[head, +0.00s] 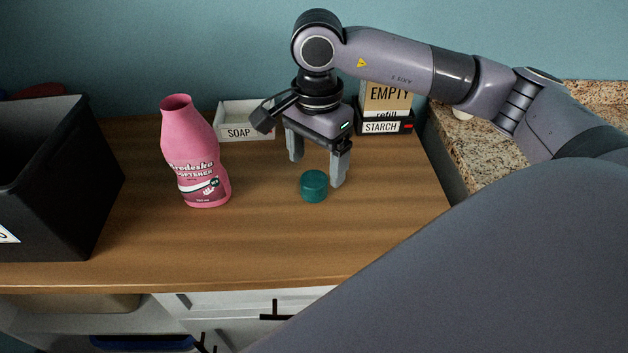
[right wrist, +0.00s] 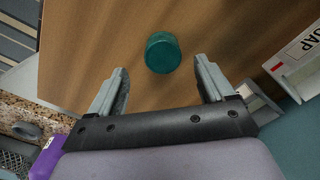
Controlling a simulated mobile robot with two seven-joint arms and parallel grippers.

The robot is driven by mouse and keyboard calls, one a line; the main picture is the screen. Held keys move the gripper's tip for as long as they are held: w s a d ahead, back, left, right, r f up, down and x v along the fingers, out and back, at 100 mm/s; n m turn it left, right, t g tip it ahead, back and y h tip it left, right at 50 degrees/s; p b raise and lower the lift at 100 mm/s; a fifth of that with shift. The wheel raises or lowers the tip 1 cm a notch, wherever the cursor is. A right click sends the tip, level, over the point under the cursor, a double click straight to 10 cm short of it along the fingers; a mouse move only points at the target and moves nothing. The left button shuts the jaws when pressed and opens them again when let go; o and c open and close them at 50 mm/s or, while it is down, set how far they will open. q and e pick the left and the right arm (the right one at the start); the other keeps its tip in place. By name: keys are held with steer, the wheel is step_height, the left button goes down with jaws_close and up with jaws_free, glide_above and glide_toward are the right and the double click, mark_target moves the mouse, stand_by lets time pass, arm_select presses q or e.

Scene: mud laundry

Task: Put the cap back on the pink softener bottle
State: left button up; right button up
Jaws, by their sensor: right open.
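The pink softener bottle (head: 194,150) stands upright on the wooden counter, left of centre in the head view, with its mouth open and uncapped. A teal cap (head: 314,186) lies on the counter to the right of the bottle; it also shows in the right wrist view (right wrist: 162,53). My right gripper (head: 316,172) is open and empty, pointing down above the counter close to the cap. In the right wrist view the cap is beyond the two fingertips, not between them. My left gripper is not in view.
A black bin (head: 60,180) stands at the left of the counter. A white SOAP tray (head: 245,122) and a black STARCH tray (head: 386,128) with a box in it stand along the back wall. A granite surface (head: 478,150) is at the right. The counter's front middle is clear.

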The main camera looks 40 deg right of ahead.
mark_target(314, 179)
steer(key=f, duration=0.2)
steer(key=f+p, duration=0.1)
steer(key=f, duration=0.2)
steer(key=shift+w+a+f, duration=0.1)
steer(key=shift+w+a, duration=0.05)
steer(key=shift+w, duration=0.05)
steer(key=c, duration=1.1)
